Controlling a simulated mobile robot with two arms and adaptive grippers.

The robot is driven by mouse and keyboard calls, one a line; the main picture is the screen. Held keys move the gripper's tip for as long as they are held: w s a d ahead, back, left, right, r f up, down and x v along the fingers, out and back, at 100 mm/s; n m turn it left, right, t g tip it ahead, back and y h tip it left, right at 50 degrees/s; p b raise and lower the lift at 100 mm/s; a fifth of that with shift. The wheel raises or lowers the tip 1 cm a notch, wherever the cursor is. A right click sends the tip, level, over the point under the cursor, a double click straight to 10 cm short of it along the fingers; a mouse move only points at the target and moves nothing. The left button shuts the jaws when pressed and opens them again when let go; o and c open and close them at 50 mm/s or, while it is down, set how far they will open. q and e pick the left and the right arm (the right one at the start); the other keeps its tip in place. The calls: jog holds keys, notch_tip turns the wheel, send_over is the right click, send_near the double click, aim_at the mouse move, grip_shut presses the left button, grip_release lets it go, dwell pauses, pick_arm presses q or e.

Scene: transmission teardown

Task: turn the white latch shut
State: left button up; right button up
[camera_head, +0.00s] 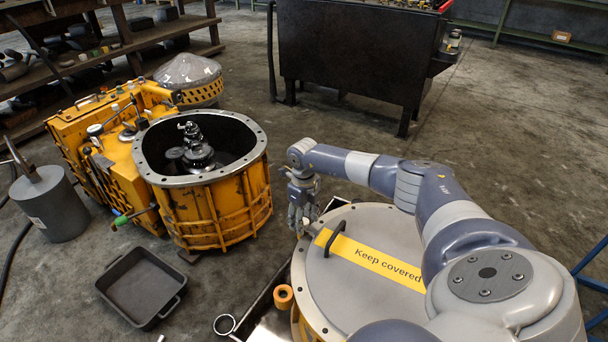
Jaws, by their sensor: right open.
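I cannot make out a white latch clearly in this view. My right gripper (302,217) points down, open, at the left edge of the round grey cover (365,222). It is just left of the cover's black handle (334,238), and I cannot tell whether it touches the cover. Its fingers hide part of the rim. The cover lies on a yellow housing (309,324) and bears a yellow "Keep covered" strip (385,266). My left gripper is not in view.
An open yellow transmission housing (215,212) stands at left, with a black tray (141,286) and a grey can (49,204) on the floor nearby. An orange ring (283,297) lies beside the covered housing. A dark cart (352,52) stands behind.

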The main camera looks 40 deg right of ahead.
notch_tip(320, 180, up, 12)
dwell(0.5)
jog(key=shift+s, duration=0.1)
dwell(0.4)
